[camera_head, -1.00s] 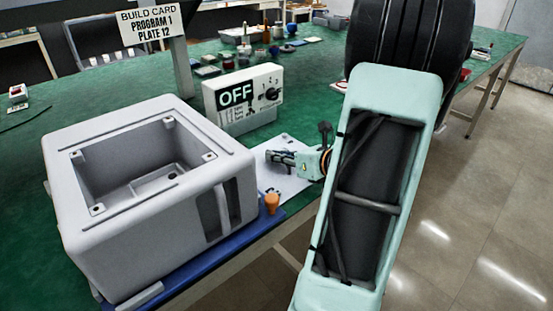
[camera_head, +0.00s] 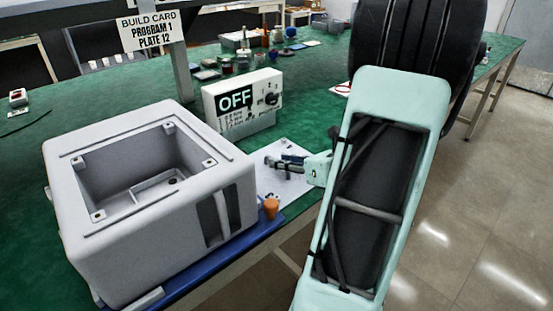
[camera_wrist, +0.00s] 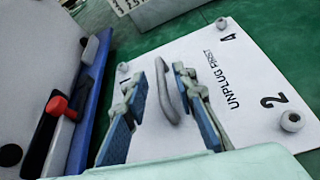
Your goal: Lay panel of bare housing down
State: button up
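The bare housing (camera_head: 130,255) is a grey box with an open, empty top at the left of the head view. The panel (camera_head: 291,187) is a white plate lying flat at its right. In the wrist view the panel (camera_wrist: 235,75) bears "UNPLUG FIRST", numbers, round corner fasteners and a curved grey handle (camera_wrist: 165,92). My gripper (camera_head: 275,162) is over the panel. In the wrist view my gripper (camera_wrist: 169,68) is open, its blue-padded fingers on either side of the handle. I cannot tell whether they touch it.
The housing stands on a blue base (camera_head: 215,257) with an orange knob (camera_head: 270,208). A red and black part (camera_wrist: 57,106) shows beside the base. Behind are a control box reading OFF (camera_head: 240,105) and a build card sign (camera_head: 151,32). Small items crowd the far green table.

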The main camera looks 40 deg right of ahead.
notch_tip(320, 180, up, 3)
jog(key=p, duration=0.2)
send_over(308, 189)
jog(key=shift+w+r, duration=0.1)
jog(key=shift+r, duration=0.1)
